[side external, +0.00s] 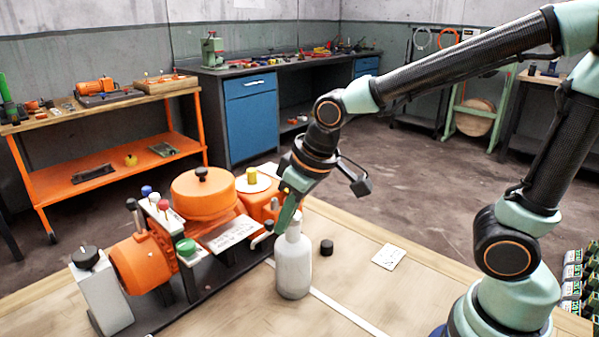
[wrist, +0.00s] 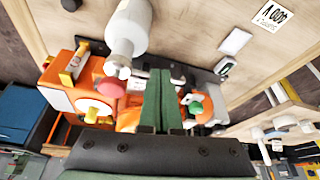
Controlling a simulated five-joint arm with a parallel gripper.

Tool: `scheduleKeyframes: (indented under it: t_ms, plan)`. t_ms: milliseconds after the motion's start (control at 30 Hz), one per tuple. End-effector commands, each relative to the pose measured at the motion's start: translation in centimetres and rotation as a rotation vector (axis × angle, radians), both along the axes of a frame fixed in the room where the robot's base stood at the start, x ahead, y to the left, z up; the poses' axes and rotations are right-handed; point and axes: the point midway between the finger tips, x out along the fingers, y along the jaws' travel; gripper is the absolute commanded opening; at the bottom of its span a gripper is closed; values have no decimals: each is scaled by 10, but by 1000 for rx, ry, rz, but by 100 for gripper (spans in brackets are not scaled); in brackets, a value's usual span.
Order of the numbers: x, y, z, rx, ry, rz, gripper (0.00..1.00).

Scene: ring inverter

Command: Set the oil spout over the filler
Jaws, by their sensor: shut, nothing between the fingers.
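A pale grey-white bottle (side external: 292,268) with a narrow neck stands upright on the wooden bench, close to the front edge of the orange machine (side external: 142,262). It also shows in the wrist view (wrist: 127,30), with its neck toward the machine. My gripper (side external: 281,230) is shut and empty, pointing down beside the bottle neck. In the wrist view the green fingers (wrist: 158,75) lie together, right of the bottle, with a visible gap. On the machine, a yellow cap (side external: 252,175) stands on a white disc. I cannot tell which opening is the filler.
A small black cap (side external: 326,247) and a white card (side external: 388,257) lie on the bench right of the bottle. Upright levers with coloured knobs (side external: 163,205) and a green button (side external: 186,246) stand on the machine. The bench's right part (side external: 450,275) is mostly clear.

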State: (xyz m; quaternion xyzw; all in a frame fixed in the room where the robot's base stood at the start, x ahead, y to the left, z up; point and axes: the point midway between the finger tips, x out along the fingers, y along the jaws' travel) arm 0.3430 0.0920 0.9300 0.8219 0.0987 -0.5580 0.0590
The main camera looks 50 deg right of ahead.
Motion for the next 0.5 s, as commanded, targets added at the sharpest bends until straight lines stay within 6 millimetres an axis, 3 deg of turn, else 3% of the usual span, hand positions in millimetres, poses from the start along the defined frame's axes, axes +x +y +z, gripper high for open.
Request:
scheduleKeyframes:
  t_ms: [500]
  plan:
    - [2,1,0,13,6,-32,0]
